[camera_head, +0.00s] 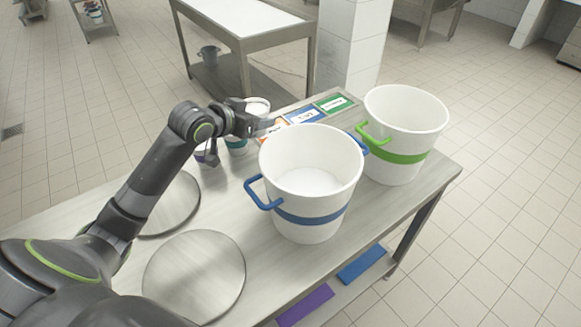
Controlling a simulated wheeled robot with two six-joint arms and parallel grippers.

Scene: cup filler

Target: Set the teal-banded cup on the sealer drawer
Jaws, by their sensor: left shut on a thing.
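A small white vessel with a teal band (236,144) shows partly behind my left wrist at the table's back left; I take it for the teal-banded cup. My left gripper (266,127) reaches over this spot from the left, behind the large blue-banded bucket. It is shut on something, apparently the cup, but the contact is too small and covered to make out. I cannot pick out a sealer drawer. My right gripper is not in view.
The blue-banded bucket (301,221) and green-banded bucket (408,156) stand on the steel table (345,250). Two flat round plates, the nearer one (194,277) clear, lie at the left. Coloured cards, one green (334,104), lie along the back edge. Another white vessel (258,105) stands behind my wrist.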

